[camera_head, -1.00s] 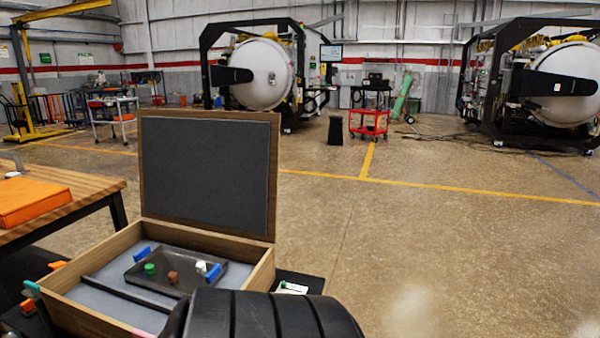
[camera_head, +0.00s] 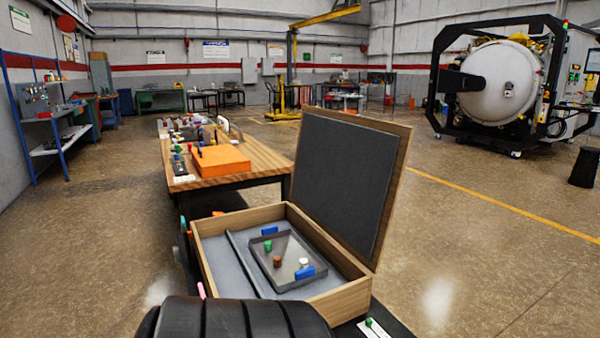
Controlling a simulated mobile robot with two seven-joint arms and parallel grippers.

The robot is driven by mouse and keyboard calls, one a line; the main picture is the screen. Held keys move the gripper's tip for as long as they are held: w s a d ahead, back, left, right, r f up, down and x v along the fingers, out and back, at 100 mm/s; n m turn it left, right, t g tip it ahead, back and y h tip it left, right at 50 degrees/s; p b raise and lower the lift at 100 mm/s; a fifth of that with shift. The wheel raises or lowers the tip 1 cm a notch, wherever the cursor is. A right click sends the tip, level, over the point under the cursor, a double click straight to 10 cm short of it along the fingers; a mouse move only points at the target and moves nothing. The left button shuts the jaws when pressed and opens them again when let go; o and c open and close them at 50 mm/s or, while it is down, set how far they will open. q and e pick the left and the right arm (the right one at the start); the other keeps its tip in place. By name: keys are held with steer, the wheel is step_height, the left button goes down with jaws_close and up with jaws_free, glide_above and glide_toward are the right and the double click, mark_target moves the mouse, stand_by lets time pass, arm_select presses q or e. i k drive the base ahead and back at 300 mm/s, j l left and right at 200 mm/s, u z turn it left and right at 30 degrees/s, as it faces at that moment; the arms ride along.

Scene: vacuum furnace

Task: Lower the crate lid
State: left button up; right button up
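The wooden crate (camera_head: 341,302) stands open in the lower middle of the head view, its grey lining showing. Its lid (camera_head: 345,180), dark grey inside with a wooden rim, stands raised along the crate's right side and leans slightly outward. Inside the crate lies a dark tray (camera_head: 288,249) with blue grips (camera_head: 304,272) at two ends. In the tray are a green piece (camera_head: 267,246), a brown piece (camera_head: 278,261) and a white piece (camera_head: 304,263). Neither gripper's fingers show. A black ribbed part, likely my arm, covers the crate's near left corner.
A wooden workbench (camera_head: 262,152) with an orange block (camera_head: 220,160) and several small items stands behind the crate to the left. A small card with a green piece (camera_head: 369,322) lies right of the crate. Open floor extends right and left.

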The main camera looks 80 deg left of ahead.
mark_target(348, 171)
steer(key=i+u, duration=0.4)
steer(key=i, duration=0.3)
steer(key=i+l+u, duration=0.1)
steer(key=i+u, duration=0.3)
steer(key=i, duration=0.3)
steer(key=i+u, duration=0.2)
steer(key=u, duration=0.25)
steer(key=i+u, duration=0.2)
steer(key=u, duration=0.2)
steer(key=i+u, duration=0.2)
steer(key=u, duration=0.25)
steer(key=i+l+u, duration=0.2)
steer(key=u, duration=0.2)
steer(key=i+u, duration=0.25)
steer(key=u, duration=0.25)
steer(key=i+l+u, duration=0.2)
steer(key=u, duration=0.25)
steer(key=i+l+u, duration=0.25)
steer(key=u, duration=0.25)
